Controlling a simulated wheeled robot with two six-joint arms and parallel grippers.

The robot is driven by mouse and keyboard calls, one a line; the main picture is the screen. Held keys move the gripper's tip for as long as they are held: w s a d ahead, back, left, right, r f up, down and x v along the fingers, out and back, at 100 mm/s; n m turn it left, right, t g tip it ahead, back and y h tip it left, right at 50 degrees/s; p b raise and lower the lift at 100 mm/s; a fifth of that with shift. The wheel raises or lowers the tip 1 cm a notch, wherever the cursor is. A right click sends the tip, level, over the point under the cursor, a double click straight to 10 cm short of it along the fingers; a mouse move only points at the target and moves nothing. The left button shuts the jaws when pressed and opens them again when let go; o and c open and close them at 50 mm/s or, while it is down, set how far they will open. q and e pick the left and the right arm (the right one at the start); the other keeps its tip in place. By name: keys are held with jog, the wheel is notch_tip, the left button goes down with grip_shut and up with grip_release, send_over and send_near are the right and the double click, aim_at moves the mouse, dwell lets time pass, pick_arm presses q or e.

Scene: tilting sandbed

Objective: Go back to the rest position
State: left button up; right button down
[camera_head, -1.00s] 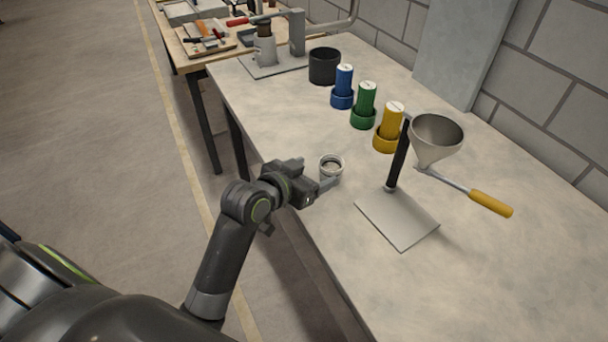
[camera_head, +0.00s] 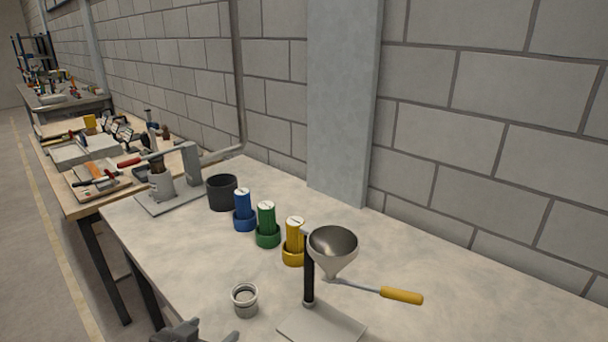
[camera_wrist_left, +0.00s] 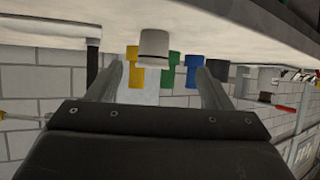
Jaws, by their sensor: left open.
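My left gripper (camera_head: 205,332) shows only in part at the bottom edge of the head view. In the left wrist view its two fingers (camera_wrist_left: 160,66) are apart with nothing held between them. A small pale cup (camera_head: 244,300) stands upright on the table, just beyond the gripper. The cup also shows in the left wrist view (camera_wrist_left: 155,43), past the fingertips, in an upside-down picture. My right gripper is in neither view.
A funnel (camera_head: 333,250) on a stand with a yellow-handled lever is right of the cup. Blue (camera_head: 243,203), green (camera_head: 266,217) and yellow (camera_head: 294,235) cylinders stand in matching holders. A black pot (camera_head: 222,192) and a lever press (camera_head: 165,180) stand farther back.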

pick_arm(q)
jog(key=s+a+f+n+g+y, duration=0.1)
jog(key=s+a+f+g+y, duration=0.2)
jog(key=s, duration=0.5)
jog(key=s+a+f+n+g, duration=0.1)
jog(key=s+a+f+g, duration=0.2)
jog(key=s+f, duration=0.45)
jog(key=s+a+f+n+g+y, duration=0.1)
jog(key=s+a+f+g+y, duration=0.15)
jog(key=s, duration=0.75)
notch_tip(320, 180, down, 25)
jog(key=a+g+h, duration=0.1)
jog(key=a, duration=0.1)
jog(key=s+d+f+g, duration=0.1)
jog(key=s+f, duration=1.3)
jog(key=f, duration=0.1)
jog(key=shift+d+h, duration=0.25)
jog(key=shift+h, duration=0.1)
jog(key=shift+s, duration=0.1)
